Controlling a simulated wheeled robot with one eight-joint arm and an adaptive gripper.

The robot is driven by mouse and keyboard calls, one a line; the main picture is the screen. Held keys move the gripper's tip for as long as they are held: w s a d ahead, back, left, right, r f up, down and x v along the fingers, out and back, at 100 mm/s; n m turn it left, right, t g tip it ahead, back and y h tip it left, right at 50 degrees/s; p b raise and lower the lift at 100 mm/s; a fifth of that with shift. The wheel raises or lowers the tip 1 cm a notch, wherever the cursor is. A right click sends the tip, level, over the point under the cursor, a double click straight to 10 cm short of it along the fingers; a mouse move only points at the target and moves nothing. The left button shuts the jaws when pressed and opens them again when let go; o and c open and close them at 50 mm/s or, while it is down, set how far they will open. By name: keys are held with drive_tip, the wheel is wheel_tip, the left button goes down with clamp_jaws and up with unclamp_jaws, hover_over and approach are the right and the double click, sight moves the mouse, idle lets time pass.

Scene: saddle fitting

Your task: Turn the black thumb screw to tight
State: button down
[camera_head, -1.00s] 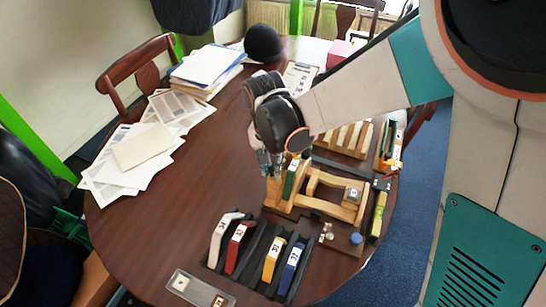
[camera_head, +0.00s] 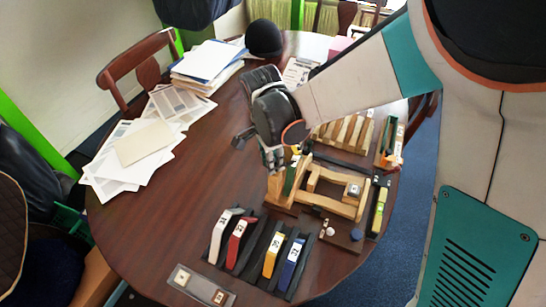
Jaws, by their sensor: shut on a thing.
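My gripper (camera_head: 273,162) points down at the left end of the wooden fixture (camera_head: 340,203) on the table. Its fingers are closed at the fixture's upright end block, where a dark green piece (camera_head: 289,180) stands beside them. The black thumb screw is hidden by the fingers and wrist, so its angle and how tight it is cannot be seen. A dark part of my wrist sticks out to the left, above the table.
A rack of white, red, yellow and blue saddle pieces (camera_head: 270,256) stands in front. A small clear tray (camera_head: 203,287) lies front left. Behind the fixture is a slatted wooden rack (camera_head: 345,132). Papers (camera_head: 135,150) cover the far left; the left-middle table is bare.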

drive_tip(key=shift+m, duration=0.4)
drive_tip(key=c, duration=1.4)
unclamp_jaws()
drive_tip(key=shift+r, duration=0.1)
drive_tip(key=r, duration=0.7)
drive_tip(key=shift+a+r, duration=0.15)
drive_tip(key=shift+a, duration=0.25)
